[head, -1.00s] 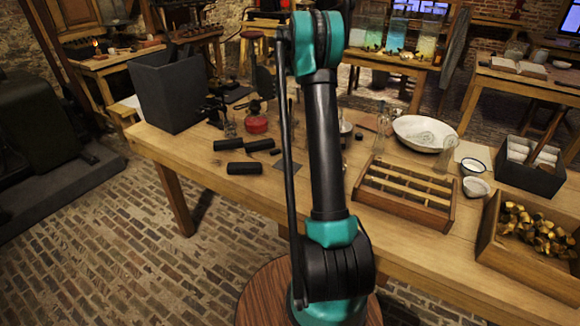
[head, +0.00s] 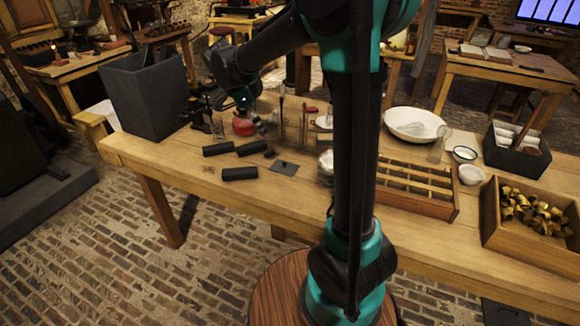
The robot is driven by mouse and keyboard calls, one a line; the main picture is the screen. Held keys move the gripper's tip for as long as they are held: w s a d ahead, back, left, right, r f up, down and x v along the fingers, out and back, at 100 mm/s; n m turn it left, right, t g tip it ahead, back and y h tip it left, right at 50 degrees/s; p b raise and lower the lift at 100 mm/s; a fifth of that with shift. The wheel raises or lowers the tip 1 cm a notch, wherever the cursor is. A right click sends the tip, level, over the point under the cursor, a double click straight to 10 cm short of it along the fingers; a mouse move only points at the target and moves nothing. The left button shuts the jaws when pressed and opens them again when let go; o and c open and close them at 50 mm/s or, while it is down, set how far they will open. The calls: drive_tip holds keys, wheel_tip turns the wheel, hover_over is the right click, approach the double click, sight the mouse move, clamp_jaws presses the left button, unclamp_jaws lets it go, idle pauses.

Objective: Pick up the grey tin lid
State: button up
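I cannot single out a grey tin lid for certain. A flat dark grey square piece (head: 285,168) with a small dark spot on top lies near the table's front edge, left of my arm. A silvery rounded thing (head: 325,161) stands right of it, partly hidden by my arm. My arm rises in front of the table and bends left at the top. Its dark wrist and a teal part hang over the back left of the table, near a red round-bodied item (head: 244,127). My gripper's fingers are too small and dark there to make out.
Several black blocks (head: 239,173) lie on the table (head: 170,165) at left front. A tall grey bin (head: 145,98) stands at its left end. A divided wooden tray (head: 440,209), a white basin (head: 412,122) and a box of brass pieces (head: 490,235) are at right.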

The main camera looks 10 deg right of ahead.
approach(281, 167)
drive_tip(key=shift+w+d+f, duration=0.25)
drive_tip(key=shift+d+f, duration=0.5)
drive_tip(key=shift+d+x, duration=0.1)
drive_tip(key=shift+x, duration=1.25)
drive_tip(key=shift+d+x, duration=0.15)
drive_tip(key=shift+x, duration=1.15)
drive_tip(key=shift+s, duration=0.1)
clamp_jaws()
